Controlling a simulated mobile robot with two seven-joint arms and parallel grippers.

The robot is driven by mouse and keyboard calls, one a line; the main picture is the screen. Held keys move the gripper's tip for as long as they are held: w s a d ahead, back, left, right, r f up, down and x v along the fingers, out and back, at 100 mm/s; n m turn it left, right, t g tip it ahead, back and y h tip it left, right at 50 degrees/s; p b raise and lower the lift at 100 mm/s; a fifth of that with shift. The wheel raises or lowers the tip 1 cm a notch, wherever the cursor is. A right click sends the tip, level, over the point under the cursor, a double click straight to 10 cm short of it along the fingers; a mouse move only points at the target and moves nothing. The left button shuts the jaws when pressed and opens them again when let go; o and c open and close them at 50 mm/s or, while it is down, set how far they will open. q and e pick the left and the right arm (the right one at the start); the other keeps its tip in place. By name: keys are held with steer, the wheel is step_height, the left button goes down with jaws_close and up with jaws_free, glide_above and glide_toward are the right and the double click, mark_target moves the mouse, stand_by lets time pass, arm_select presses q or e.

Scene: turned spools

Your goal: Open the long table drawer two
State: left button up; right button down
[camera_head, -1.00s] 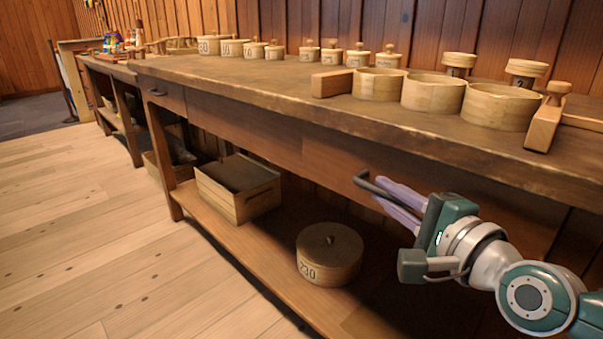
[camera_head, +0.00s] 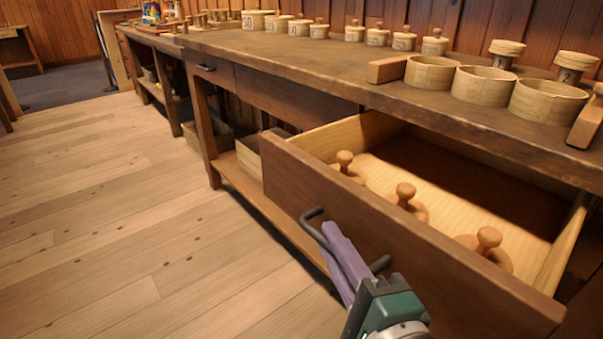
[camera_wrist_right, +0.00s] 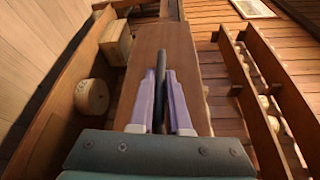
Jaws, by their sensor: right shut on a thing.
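The long table drawer (camera_head: 390,235) is pulled well out from under the workbench in the head view. Several wooden knobbed pieces, one of them a turned knob (camera_head: 405,192), stand inside it. A dark bar handle (camera_head: 314,226) is on the drawer front. My right gripper (camera_head: 338,240) is shut on the handle; its purple fingers sit on either side of the dark bar (camera_wrist_right: 160,75) in the right wrist view. The drawer front (camera_wrist_right: 185,60) lies just beyond the fingers there. My left gripper is not in view.
The workbench top (camera_head: 300,75) carries round wooden boxes (camera_head: 484,85) and a row of lidded, numbered boxes. A smaller closed drawer (camera_head: 207,68) is further left. A wooden crate (camera_head: 250,155) stands on the lower shelf. The floor (camera_head: 110,220) at left is clear.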

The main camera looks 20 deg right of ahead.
steer(key=shift+s+a, duration=0.25)
steer(key=shift+a, duration=0.35)
steer(key=shift+s+a, duration=0.2)
steer(key=shift+a, duration=0.35)
steer(key=c, duration=0.9)
jaws_free()
steer(key=s, duration=0.3)
steer(key=s+p, duration=0.1)
steer(key=s, duration=0.6)
steer(key=shift+r, duration=0.4)
